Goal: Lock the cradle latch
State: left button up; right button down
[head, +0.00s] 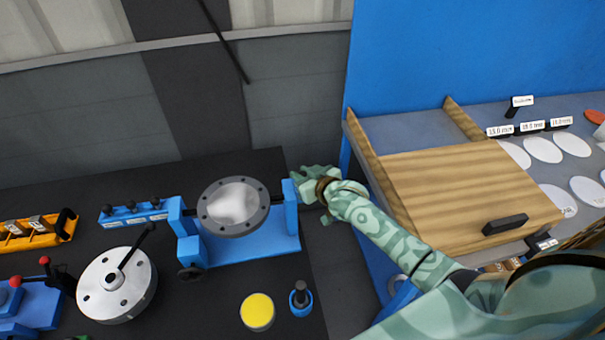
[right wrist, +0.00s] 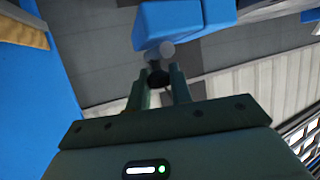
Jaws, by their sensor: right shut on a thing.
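The blue cradle (head: 255,246) stands on the dark bench and carries the flanged shell (head: 233,207), a grey ring with bolt holes and a pale centre, facing up. My right gripper (head: 303,186) is at the cradle's right upright (head: 290,203). In the right wrist view, its fingers (right wrist: 160,86) are shut on a small dark knob, the cradle latch (right wrist: 158,77). A grey round pin end (right wrist: 167,50) shows just beyond, against the blue upright (right wrist: 168,25). In the head view the gripper hides the knob. My left gripper is out of view.
A round metal plate with a handle (head: 117,285) and a blue rack (head: 134,214) are left of the cradle. A yellow-topped disc (head: 257,312) and a blue-based peg (head: 301,298) stand in front. A wooden board with a black handle (head: 465,190) is at right.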

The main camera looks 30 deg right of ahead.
jog(key=s+p, duration=0.2)
jog(key=s, duration=0.1)
jog(key=shift+a+r+p, duration=0.25)
jog(key=shift+a+p, duration=0.1)
jog(key=shift+p, duration=0.05)
jog(key=shift+s+a+f, duration=0.1)
jog(key=shift+f, duration=0.2)
jog(key=c, duration=1.2)
grip_release()
jog(key=shift+c, duration=0.2)
jog(key=shift+s, duration=0.1)
jog(key=p+v, duration=0.1)
jog(key=v, duration=1.5)
jog(key=shift+s+p, duration=0.15)
jog(key=shift+p, duration=0.25)
